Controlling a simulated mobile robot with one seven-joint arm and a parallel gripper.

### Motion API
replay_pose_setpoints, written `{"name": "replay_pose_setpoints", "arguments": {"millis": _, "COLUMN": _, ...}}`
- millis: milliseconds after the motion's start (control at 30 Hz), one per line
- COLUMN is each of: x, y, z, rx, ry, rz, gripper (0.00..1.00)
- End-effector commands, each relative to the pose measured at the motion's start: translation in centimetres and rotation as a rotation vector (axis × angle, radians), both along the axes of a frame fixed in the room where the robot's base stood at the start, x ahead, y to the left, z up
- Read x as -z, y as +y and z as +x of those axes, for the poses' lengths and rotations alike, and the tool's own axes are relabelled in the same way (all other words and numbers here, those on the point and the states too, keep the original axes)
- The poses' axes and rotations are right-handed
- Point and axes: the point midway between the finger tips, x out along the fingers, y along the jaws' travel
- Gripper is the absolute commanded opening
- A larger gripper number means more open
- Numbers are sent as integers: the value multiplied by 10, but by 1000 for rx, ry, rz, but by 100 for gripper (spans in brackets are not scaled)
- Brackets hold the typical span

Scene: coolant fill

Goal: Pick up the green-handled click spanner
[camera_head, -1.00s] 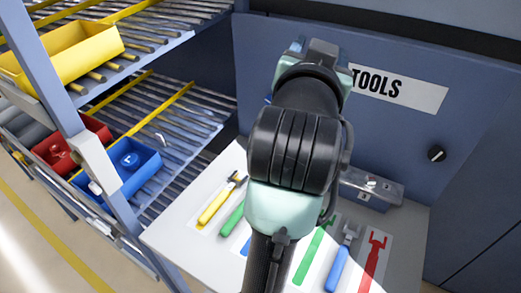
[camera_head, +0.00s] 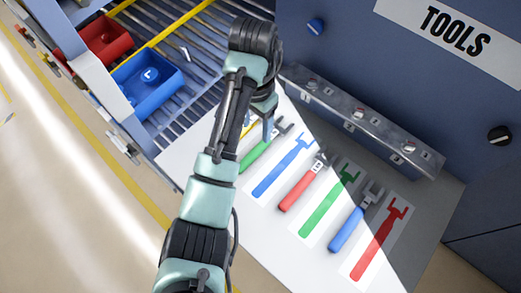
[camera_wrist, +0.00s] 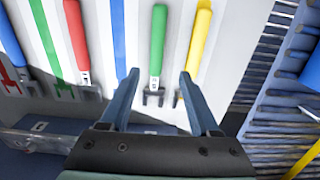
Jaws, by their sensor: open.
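The green-handled spanner (camera_head: 256,153) lies on the pale tool board, its metal forked head partly behind my wrist in the head view. In the wrist view the green-handled spanner (camera_wrist: 158,40) runs up the picture, with its grey fork end lower down, between my finger lines. My gripper (camera_wrist: 158,75) is open with nothing between its fingers; how high it is above the spanner is hard to tell. In the head view my gripper (camera_head: 268,128) is over the head end of the spanner, largely hidden by my own arm.
A yellow-handled spanner (camera_wrist: 197,45) lies close on one side, a blue painted outline (camera_wrist: 118,35) on the other. A red-handled spanner (camera_head: 297,191) and a blue-handled spanner (camera_head: 352,229) lie further right. A metal rail box (camera_head: 355,120) stands behind the tools. Blue (camera_head: 147,84) and red (camera_head: 101,43) bins are left.

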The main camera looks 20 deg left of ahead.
Motion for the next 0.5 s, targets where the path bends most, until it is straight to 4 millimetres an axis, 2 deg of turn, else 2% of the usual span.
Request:
{"name": "replay_pose_setpoints", "arguments": {"millis": 33, "x": 15, "y": -1, "z": 0, "rx": 0, "ry": 0, "rz": 0, "gripper": 63}}
{"name": "replay_pose_setpoints", "arguments": {"millis": 333, "x": 41, "y": -3, "z": 0, "rx": 0, "ry": 2, "rz": 1, "gripper": 63}}
{"name": "replay_pose_setpoints", "arguments": {"millis": 500, "x": 67, "y": -8, "z": 1, "rx": -1, "ry": 3, "rz": 0, "gripper": 63}}
